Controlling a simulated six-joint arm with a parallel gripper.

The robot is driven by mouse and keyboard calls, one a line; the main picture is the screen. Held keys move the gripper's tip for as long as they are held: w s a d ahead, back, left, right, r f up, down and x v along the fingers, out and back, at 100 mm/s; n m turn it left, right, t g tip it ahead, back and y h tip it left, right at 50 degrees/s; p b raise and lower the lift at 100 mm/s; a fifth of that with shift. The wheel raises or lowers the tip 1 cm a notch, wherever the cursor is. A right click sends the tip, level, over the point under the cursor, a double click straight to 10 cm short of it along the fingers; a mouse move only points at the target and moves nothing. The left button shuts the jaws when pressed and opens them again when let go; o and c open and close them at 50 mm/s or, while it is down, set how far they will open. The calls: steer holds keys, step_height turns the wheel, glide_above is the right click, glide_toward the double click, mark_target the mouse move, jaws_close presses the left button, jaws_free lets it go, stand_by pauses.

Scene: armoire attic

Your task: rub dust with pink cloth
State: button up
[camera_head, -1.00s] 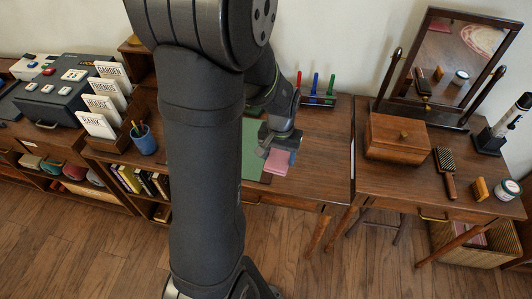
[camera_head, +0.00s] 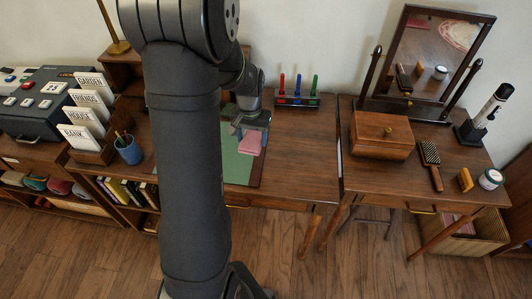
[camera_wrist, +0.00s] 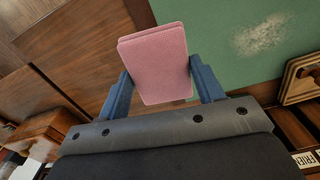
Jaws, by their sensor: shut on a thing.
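The pink cloth (camera_wrist: 154,64) is a folded pad held between the two blue fingers of my gripper (camera_wrist: 162,88) in the wrist view. In the head view my gripper (camera_head: 252,128) is over the right part of the green desk mat, with the pink cloth (camera_head: 250,145) below it. I cannot tell whether the cloth touches the mat. The dust (camera_wrist: 262,36) is a pale, grainy patch on the green mat (camera_wrist: 212,38), to the right of the cloth in the wrist view. In the head view the dust is not visible, and my arm hides part of the mat (camera_head: 237,170).
Red, blue and green pens (camera_head: 297,90) stand in a rack behind the mat. A blue pencil cup (camera_head: 129,150) and a rack of labelled cards (camera_head: 85,115) stand to the left. A wooden box (camera_head: 381,137) and a mirror (camera_head: 427,58) are on the right table. The desk right of the mat is clear.

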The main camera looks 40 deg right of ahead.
steer(key=w+a+f, duration=0.1)
steer(key=w+a, duration=0.3)
steer(key=w, duration=0.7)
steer(key=w+a+f, duration=0.2)
steer(key=w+a, duration=0.1)
steer(key=w, duration=0.8)
steer(key=shift+s+f, duration=0.2)
steer(key=shift+f, duration=3.35)
steer(key=shift+s+a+f, duration=0.2)
steer(key=shift+s+a, duration=0.25)
steer(key=shift+a, duration=0.05)
steer(key=shift+c, duration=0.3)
steer(key=shift+s+a, duration=2.1)
steer(key=shift+a, duration=0.05)
steer(key=shift+s+d+f, duration=0.1)
steer(key=shift+s+d, duration=0.6)
steer(key=shift+d, duration=0.15)
steer(key=shift+w+d, duration=2.4)
steer(key=shift+w, duration=0.1)
steer(key=shift+d, duration=0.3)
steer(key=shift+s+d, duration=0.5)
steer(key=shift+s, duration=0.1)
steer(key=shift+s+a, duration=2.65)
steer(key=shift+a, duration=0.05)
step_height(320, 180, up, 8)
steer(key=shift+w, duration=0.1)
